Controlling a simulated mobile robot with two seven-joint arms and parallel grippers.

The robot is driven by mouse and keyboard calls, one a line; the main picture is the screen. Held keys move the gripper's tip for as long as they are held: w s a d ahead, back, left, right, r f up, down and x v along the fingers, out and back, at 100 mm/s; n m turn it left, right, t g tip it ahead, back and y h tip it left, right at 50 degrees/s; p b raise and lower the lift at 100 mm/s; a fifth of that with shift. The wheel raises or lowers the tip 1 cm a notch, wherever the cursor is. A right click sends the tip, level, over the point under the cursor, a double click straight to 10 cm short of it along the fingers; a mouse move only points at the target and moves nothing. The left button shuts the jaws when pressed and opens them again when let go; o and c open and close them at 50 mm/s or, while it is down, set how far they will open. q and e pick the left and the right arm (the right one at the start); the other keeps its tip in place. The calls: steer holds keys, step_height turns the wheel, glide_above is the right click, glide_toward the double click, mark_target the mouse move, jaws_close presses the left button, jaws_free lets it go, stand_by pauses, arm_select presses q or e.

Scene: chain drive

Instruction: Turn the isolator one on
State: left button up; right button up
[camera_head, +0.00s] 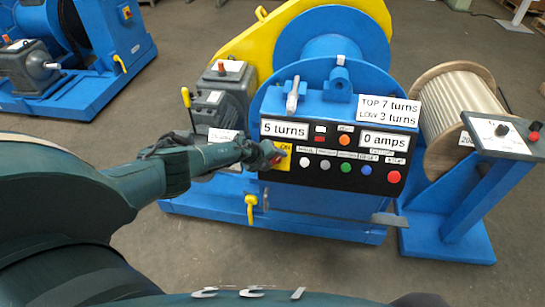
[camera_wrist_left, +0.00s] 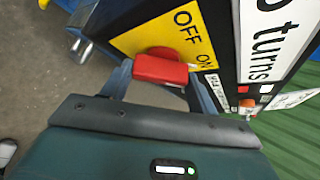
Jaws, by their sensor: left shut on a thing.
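The isolator is a red knob (camera_wrist_left: 160,70) on a yellow plate (camera_wrist_left: 133,40) marked OFF and ON, at the left end of the black control panel (camera_head: 330,171). In the head view the knob (camera_head: 278,159) is partly hidden by my left gripper (camera_head: 266,154), which comes in from the left. In the left wrist view the two fingers of my left gripper (camera_wrist_left: 158,84) stand on either side of the red knob, shut on its ends. I cannot tell which word the knob points to. My right gripper is not in view.
The panel has a row of coloured buttons, with a red one (camera_head: 394,177) at its right end. A "5 turns" display (camera_head: 284,130) sits just above the isolator. A wooden reel (camera_head: 462,100) and a blue pedestal (camera_head: 470,200) stand at right.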

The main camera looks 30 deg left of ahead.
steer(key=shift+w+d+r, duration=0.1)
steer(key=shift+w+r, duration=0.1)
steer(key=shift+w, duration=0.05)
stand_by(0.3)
arm_select(q)
steer(key=o, duration=1)
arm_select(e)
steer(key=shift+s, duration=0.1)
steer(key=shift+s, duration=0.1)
arm_select(q)
steer(key=shift+s+a+r+p, duration=0.1)
steer(key=shift+s+r+p, duration=0.1)
steer(key=shift+r+p, duration=0.35)
steer(key=shift+p+v, duration=1.6)
steer(key=shift+v, duration=1.6)
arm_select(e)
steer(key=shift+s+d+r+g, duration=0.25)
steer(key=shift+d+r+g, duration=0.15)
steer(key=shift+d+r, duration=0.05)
